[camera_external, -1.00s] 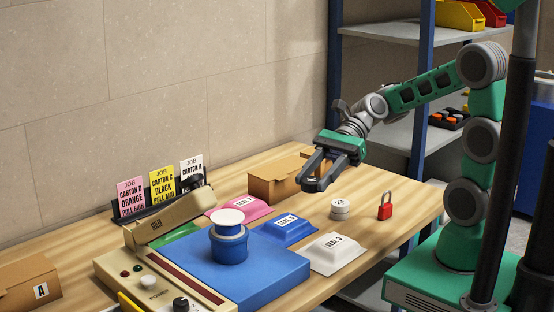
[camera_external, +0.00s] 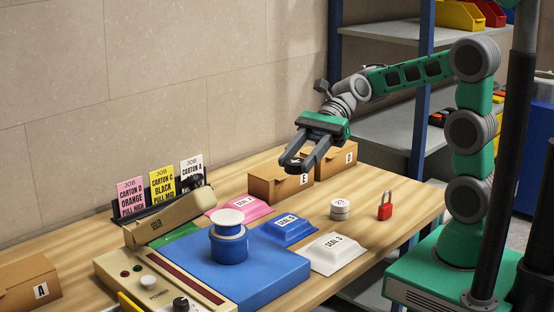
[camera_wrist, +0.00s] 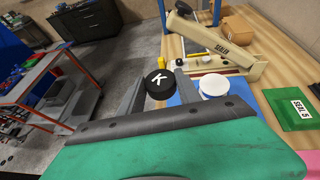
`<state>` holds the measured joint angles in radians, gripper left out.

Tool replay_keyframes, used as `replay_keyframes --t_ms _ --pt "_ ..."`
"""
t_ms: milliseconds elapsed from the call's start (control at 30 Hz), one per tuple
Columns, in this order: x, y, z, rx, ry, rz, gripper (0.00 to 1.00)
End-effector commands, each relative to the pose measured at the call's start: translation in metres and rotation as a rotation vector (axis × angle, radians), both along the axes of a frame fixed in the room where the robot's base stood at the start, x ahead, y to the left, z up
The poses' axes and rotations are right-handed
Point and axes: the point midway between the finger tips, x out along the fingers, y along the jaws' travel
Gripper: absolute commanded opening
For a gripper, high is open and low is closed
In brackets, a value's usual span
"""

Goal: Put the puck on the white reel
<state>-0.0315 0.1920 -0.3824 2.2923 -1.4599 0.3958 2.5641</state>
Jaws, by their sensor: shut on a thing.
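A black puck (camera_wrist: 160,78) marked K sits between the fingers in the wrist view. My gripper (camera_wrist: 158,90) is shut on it. In the external view my gripper (camera_external: 298,163) is in the air above the cartons' side of the table, and the puck is hard to make out there. The white-topped reel (camera_external: 229,217) stands on a blue cylinder on the blue plate, to the left of and below my gripper. Its white top (camera_wrist: 213,84) also shows in the wrist view, just right of the puck in the picture. The puck and reel are apart.
A sealer machine with a beige arm (camera_external: 170,214) stands behind the reel. Pink, blue (camera_external: 284,229) and white (camera_external: 333,250) seal blocks, a small round white stack (camera_external: 340,209) and a red padlock (camera_external: 385,208) lie nearby. Brown cartons (camera_external: 279,185) and job cards (camera_external: 161,187) stand at the back.

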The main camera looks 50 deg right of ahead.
Motion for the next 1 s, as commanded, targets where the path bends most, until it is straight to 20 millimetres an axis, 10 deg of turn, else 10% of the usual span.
replay_keyframes --t_ms 1000 --pt "0.021 0.014 0.012 0.001 0.005 -0.059 0.01"
